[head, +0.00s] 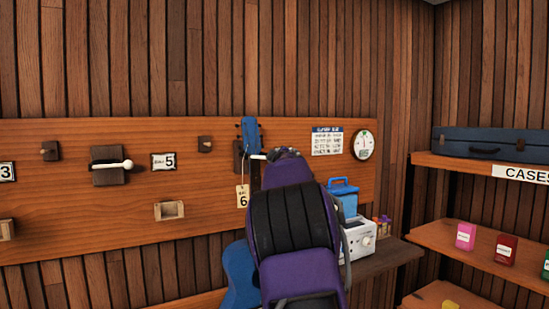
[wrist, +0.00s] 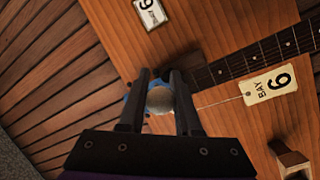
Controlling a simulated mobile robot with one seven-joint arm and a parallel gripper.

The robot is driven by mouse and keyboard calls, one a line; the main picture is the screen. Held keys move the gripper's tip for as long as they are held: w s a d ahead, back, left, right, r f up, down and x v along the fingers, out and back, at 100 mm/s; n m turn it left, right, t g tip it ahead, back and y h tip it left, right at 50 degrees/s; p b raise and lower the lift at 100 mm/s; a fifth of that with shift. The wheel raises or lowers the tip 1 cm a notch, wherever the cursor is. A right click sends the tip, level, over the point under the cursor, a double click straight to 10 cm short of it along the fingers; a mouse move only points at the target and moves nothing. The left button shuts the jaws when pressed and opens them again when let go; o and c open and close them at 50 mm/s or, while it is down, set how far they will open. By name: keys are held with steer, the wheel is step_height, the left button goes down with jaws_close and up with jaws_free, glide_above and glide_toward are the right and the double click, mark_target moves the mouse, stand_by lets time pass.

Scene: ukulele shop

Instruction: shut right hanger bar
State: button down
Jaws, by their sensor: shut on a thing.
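The right hanger bar (head: 257,157) is a thin white rod at bay 6, running across in front of the ukulele's neck toward my gripper. In the wrist view its pale round knob (wrist: 160,100) sits between the two dark fingers of my gripper (wrist: 159,82), which is shut on it. A blue ukulele (head: 240,275) hangs at this bay; its headstock (head: 251,133) shows above the bar and its fretted neck (wrist: 255,53) in the wrist view. A "BAY 6" tag (head: 242,196) hangs beside the neck. My purple arm hides the bar's right end and much of the ukulele in the head view.
Another hanger (head: 108,178) with a white bar is at bay 5 on the wooden board (head: 60,190). A blue box (head: 344,198) and a white device (head: 360,237) stand on a shelf close right of my arm. A clock-like dial (head: 364,145) hangs above.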

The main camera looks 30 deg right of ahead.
steer(key=c, duration=0.6)
jaws_free()
steer(key=b+v, duration=0.5)
steer(key=v, duration=1.2)
steer(key=shift+s, duration=0.15)
steer(key=shift+o, duration=0.2)
